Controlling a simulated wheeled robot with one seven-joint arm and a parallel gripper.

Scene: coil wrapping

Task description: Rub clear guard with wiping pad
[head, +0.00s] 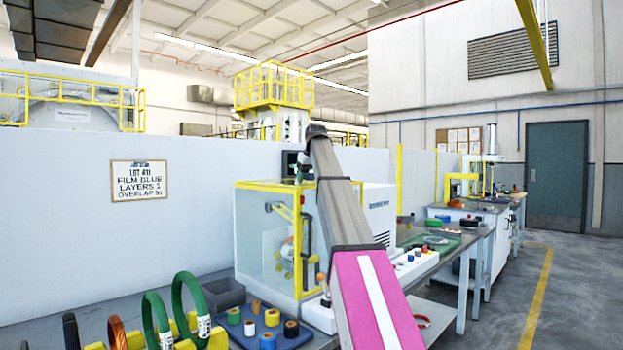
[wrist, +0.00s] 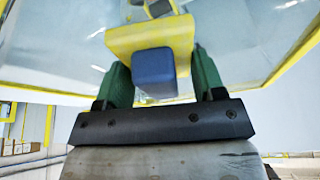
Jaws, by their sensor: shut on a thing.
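The clear guard (head: 264,235) is a see-through box with yellow edging on the bench, left of my arm in the head view. Its clear panel (wrist: 50,55) and yellow edges fill much of the wrist view. My gripper (wrist: 157,72) has green fingers shut on the wiping pad (wrist: 150,36), which has a yellow body and a blue block. The pad's yellow side faces the clear panel; I cannot tell whether it touches. In the head view my gripper (head: 301,165) is small, near the guard's upper right edge, and the pad is not clear to see there.
A rack at the lower left holds green coils (head: 157,318). A grey bin (head: 223,293) and a blue mat (head: 283,338) with several tape rolls stand before the guard. A button panel (head: 415,262) is on the bench right of my arm. Floor to the right is open.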

